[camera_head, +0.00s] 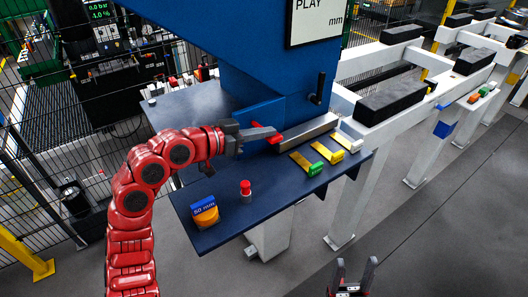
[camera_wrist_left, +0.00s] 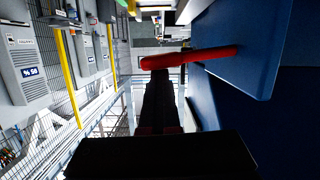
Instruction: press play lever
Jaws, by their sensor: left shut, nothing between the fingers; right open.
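A red lever (camera_head: 275,138) sticks out from the blue machine panel, below a white display reading PLAY mm (camera_head: 318,18). In the left wrist view the red lever (camera_wrist_left: 215,53) reaches out from the blue panel across the tip of my gripper. My left gripper (camera_head: 272,132) is shut and empty, its tip at the red lever; I cannot tell whether they touch. The dark fingers also show in the left wrist view (camera_wrist_left: 160,98). My right gripper (camera_head: 354,276) is open and empty at the bottom of the head view, away from the machine.
A black handle (camera_head: 318,88) is on the machine. White frames with black blocks stand right.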

